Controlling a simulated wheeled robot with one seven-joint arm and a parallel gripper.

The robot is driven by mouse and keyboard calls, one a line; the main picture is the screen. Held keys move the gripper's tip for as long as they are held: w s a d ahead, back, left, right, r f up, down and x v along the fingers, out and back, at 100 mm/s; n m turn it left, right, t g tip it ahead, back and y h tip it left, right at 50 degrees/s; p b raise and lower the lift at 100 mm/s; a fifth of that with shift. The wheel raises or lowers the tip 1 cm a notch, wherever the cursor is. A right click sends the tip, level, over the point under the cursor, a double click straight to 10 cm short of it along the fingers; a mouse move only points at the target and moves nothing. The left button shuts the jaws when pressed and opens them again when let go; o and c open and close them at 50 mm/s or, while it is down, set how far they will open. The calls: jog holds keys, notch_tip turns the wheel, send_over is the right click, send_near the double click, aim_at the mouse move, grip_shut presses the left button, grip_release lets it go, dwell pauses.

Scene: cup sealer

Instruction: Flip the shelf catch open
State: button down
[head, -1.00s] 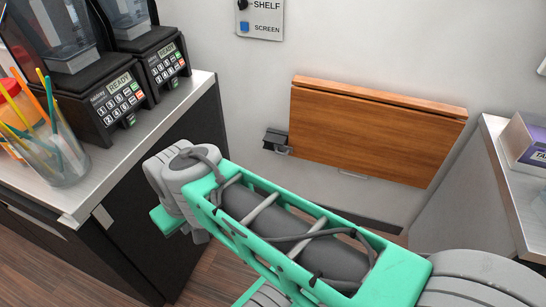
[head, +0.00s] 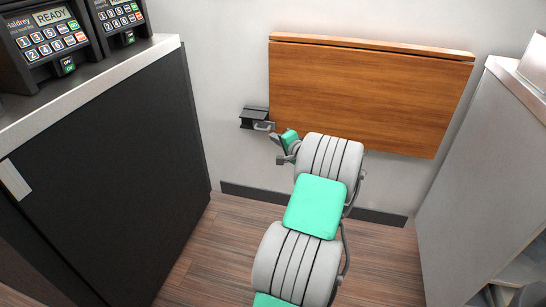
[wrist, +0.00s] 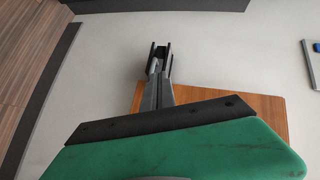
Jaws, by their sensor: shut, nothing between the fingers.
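The wooden shelf (head: 370,95) hangs folded flat against the wall in the head view; part of it shows in the wrist view (wrist: 262,108). The shelf catch (head: 254,117) is a dark block with a small metal loop (head: 264,126), at the shelf's left edge. It also shows in the wrist view (wrist: 160,48). My gripper (head: 274,136) is shut and empty, just right of and below the loop. In the wrist view its fingers (wrist: 160,72) reach toward the catch; I cannot tell whether they touch it. My wrist hides the shelf's lower left corner.
A dark cabinet (head: 110,160) with a steel top stands to the left, with keypad machines (head: 55,40) on it. A grey counter (head: 475,150) stands to the right. The floor (head: 215,250) between them is open, apart from my arm.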

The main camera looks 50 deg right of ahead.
jog(key=s+d+f+m+h, duration=0.2)
jog(key=s+d, duration=0.3)
jog(key=shift+f+t, duration=0.3)
jog(key=shift+f, duration=0.1)
jog(key=shift+w+b, duration=0.1)
jog(key=shift+b, duration=0.2)
jog(key=a+b+x, duration=0.1)
jog(key=b+x, duration=0.1)
jog(key=x, duration=0.4)
jog(key=w+a+b+x, duration=0.1)
jog(key=b+x, duration=0.1)
jog(key=x, duration=0.4)
jog(key=shift+w+a+f+b, duration=0.2)
jog(key=shift+w+f+b, duration=0.1)
jog(key=shift+w+b, duration=0.1)
